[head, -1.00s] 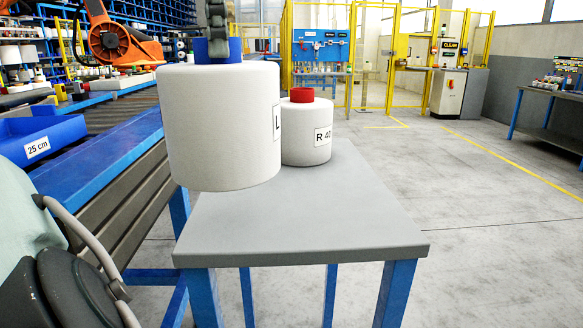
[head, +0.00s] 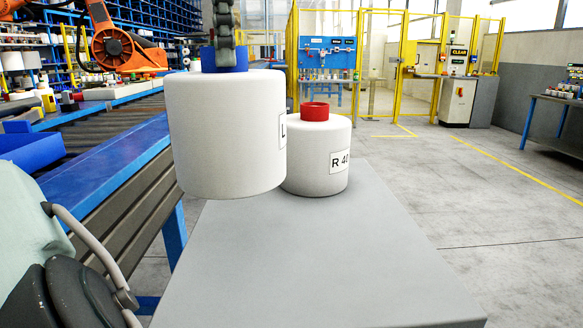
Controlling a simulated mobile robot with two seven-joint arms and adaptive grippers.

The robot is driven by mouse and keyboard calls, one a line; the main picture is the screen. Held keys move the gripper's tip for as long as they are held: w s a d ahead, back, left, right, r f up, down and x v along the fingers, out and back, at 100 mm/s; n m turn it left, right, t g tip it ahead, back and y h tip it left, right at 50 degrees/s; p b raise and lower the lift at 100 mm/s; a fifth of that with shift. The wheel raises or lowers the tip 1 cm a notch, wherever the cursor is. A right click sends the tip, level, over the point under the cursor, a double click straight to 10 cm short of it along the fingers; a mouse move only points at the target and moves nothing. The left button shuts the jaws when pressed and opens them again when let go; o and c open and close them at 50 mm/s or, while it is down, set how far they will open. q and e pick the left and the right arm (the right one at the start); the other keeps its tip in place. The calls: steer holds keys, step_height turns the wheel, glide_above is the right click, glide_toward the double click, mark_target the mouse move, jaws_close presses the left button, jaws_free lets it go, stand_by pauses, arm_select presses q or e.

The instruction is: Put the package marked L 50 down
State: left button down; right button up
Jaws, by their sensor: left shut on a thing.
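The package marked L (head: 225,140) is a large white bobbin with a blue core (head: 224,60) on top. Its label is at its right side and only the L shows; the number is turned out of sight. My left gripper (head: 222,48) is shut on the blue core and holds the package upright at the back left of the grey table (head: 320,270). I cannot tell whether its bottom touches the table or hangs above it. A smaller white bobbin marked R 40 (head: 313,155), with a red core, stands on the table just right of it. My right gripper is not in view.
A conveyor (head: 110,175) with blue rails runs along the left, with a blue bin (head: 30,150) on it. An orange robot arm (head: 118,48) stands behind. The table's front and right areas are bare. The floor to the right is open.

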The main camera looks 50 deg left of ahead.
mark_target(256, 71)
arm_select(q)
steer(key=shift+d, duration=0.1)
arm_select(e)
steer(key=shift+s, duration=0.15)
arm_select(q)
steer(key=shift+w+d+f, duration=0.15)
steer(key=shift+w+d, duration=0.05)
steer(key=shift+d, duration=0.05)
steer(key=w+d+f, duration=0.1)
steer(key=w+d+f+b, duration=0.1)
steer(key=shift+w+d+f, duration=0.1)
steer(key=shift+w+d, duration=0.05)
steer(key=shift+d, duration=0.15)
steer(key=w+d+f, duration=0.5)
steer(key=f, duration=0.3)
steer(key=shift+d, duration=0.35)
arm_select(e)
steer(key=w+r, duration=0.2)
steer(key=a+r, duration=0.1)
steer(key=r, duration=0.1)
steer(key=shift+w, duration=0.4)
arm_select(q)
steer(key=shift+f, duration=0.2)
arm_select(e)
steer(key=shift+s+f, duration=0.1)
arm_select(q)
steer(key=c, duration=0.6)
jaws_free()
steer(key=shift+s, duration=0.1)
steer(key=shift+c, duration=0.2)
